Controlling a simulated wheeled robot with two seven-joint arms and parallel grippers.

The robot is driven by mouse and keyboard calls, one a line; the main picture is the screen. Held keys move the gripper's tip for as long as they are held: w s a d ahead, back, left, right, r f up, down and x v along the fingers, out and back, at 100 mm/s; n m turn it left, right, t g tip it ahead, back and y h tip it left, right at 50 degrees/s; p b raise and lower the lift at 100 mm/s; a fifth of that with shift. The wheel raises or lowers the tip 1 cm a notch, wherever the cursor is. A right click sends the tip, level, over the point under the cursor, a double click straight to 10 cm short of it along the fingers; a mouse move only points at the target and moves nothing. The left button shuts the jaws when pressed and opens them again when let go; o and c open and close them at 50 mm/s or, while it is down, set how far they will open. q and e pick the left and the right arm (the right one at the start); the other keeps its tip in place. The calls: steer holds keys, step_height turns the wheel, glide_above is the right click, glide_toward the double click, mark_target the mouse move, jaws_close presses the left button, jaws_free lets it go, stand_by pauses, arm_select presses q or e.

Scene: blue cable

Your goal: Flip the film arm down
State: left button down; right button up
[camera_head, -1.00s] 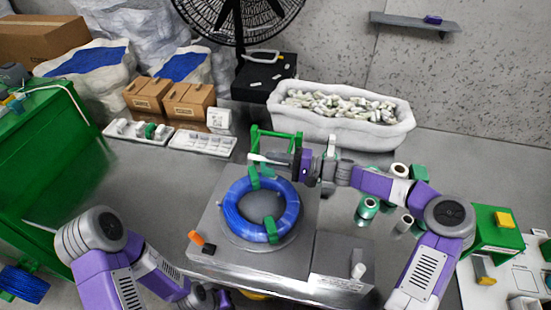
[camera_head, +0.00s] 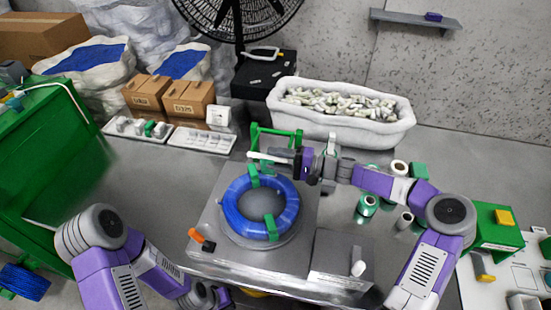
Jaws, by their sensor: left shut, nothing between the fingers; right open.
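A blue cable coil (camera_head: 234,212) lies flat on the round turntable of the grey metal machine (camera_head: 330,245), with green clips across it. A green frame (camera_head: 254,136), which looks like the film arm, stands upright at the machine's back edge. My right gripper (camera_head: 284,158) is open beside this frame, behind the coil. A pale rod-like piece (camera_head: 262,156) extends left from it; I cannot tell whether it is a finger or part of the film arm. My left gripper (camera_head: 222,297) is low at the machine's front edge, shut and empty, its fingers mostly hidden.
Several green and white rolls (camera_head: 367,206) stand to the right, near my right arm. A white tub (camera_head: 340,128) stands behind. A green cabinet (camera_head: 50,150) is at left.

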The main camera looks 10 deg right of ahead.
steer(key=p+v, duration=0.1)
steer(key=v, duration=0.6)
steer(key=shift+p, duration=0.35)
steer(key=shift+s+d, duration=0.1)
